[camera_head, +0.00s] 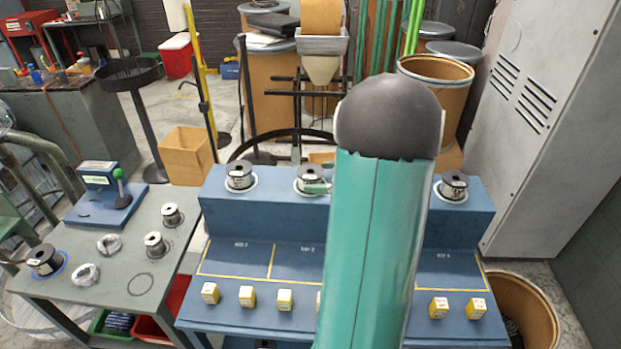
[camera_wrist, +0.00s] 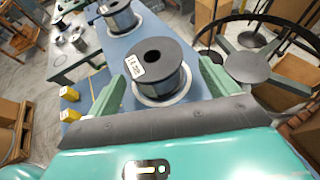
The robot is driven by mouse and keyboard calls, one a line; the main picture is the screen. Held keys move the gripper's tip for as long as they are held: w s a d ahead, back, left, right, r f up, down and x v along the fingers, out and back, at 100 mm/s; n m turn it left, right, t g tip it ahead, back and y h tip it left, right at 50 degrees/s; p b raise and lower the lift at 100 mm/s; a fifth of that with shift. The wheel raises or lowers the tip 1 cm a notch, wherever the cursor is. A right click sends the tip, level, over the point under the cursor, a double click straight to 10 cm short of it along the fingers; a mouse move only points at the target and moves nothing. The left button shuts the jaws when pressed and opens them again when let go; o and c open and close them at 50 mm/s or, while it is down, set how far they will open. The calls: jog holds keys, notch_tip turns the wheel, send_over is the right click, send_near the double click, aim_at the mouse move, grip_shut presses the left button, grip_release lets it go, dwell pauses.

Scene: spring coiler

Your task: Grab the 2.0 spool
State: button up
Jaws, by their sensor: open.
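My gripper (camera_wrist: 160,90) is open in the wrist view, one green finger on each side of a dark spool (camera_wrist: 158,62) with a white label too small to read surely. The spool stands upright on a white ring on the blue raised shelf. In the head view this appears to be the middle spool (camera_head: 309,174), with a green finger in front of it and my arm just right. Another spool (camera_head: 240,176) stands left of it, also in the wrist view (camera_wrist: 119,17), and one (camera_head: 453,185) stands right. I cannot tell which is the 2.0 spool.
The blue bench (camera_head: 230,262) has several yellow-and-white boxes along its front. A grey side table (camera_head: 112,262) at the left holds more spools and wire coils. A black spoked wheel (camera_wrist: 250,62) is close to the right finger. My arm hides part of the shelf.

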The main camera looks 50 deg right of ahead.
aim_at(307, 177)
jog(key=x, duration=0.5)
jog(key=shift+a+r, duration=0.1)
jog(key=shift+a, duration=0.15)
jog(key=c, duration=1.3)
jog(key=shift+r, duration=0.1)
